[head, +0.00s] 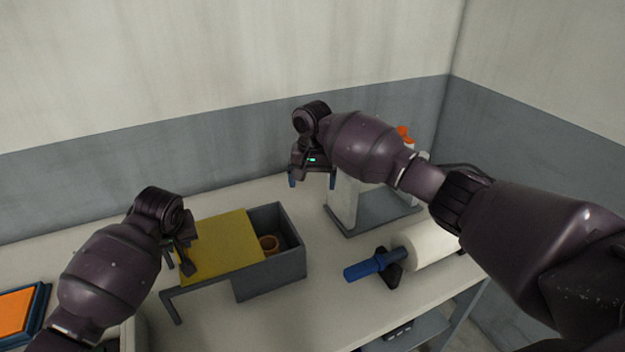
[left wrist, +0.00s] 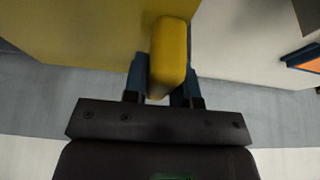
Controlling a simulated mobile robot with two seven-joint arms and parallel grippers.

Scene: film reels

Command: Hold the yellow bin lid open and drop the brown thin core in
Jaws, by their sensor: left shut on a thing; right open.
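The grey bin (head: 272,279) stands on the table with its yellow lid (head: 217,246) drawn to the left, so its right part is open. A brown ring-shaped core (head: 269,243) shows inside that opening. My left gripper (head: 186,262) is at the lid's left end. In the left wrist view its blue fingers (left wrist: 163,85) are shut on the lid's yellow handle (left wrist: 170,58). My right gripper (head: 312,180) is open and empty, above and behind the right side of the bin. The bin's inside under the lid is hidden.
A white roll (head: 428,246) with a blue handle (head: 364,269) lies right of the bin. A white upright stand on a grey base (head: 375,211) is behind it, partly hidden by my right arm. An orange-and-blue tray (head: 20,314) is at far left. Walls close the back.

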